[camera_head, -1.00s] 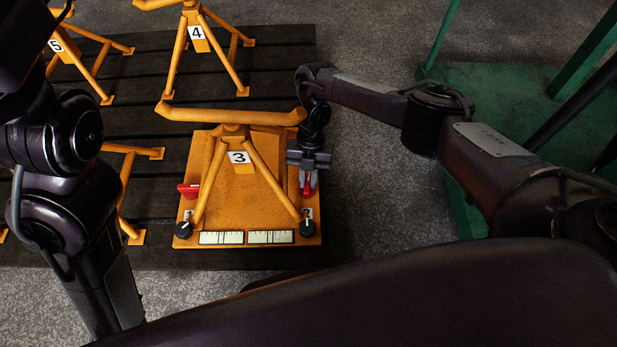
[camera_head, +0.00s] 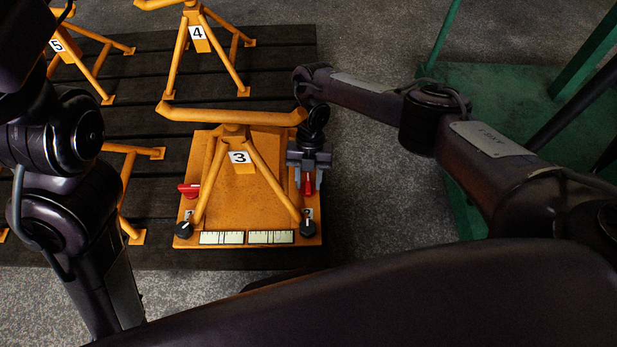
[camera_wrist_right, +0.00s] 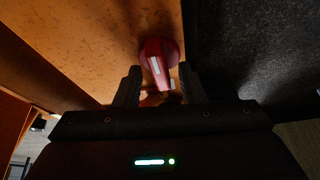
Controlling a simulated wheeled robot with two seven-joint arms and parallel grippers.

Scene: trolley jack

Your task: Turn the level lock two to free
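Two red lock levers sit on the orange base of stand 3 (camera_head: 265,215). The left red lever (camera_head: 190,190) lies pointing left.
Two black knobs, left (camera_head: 184,230) and right (camera_head: 308,229), and two pale scales (camera_head: 221,238) line the base's front edge. Stand 3's orange legs rise beside the levers. Stand 4 (camera_head: 196,35) is behind.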

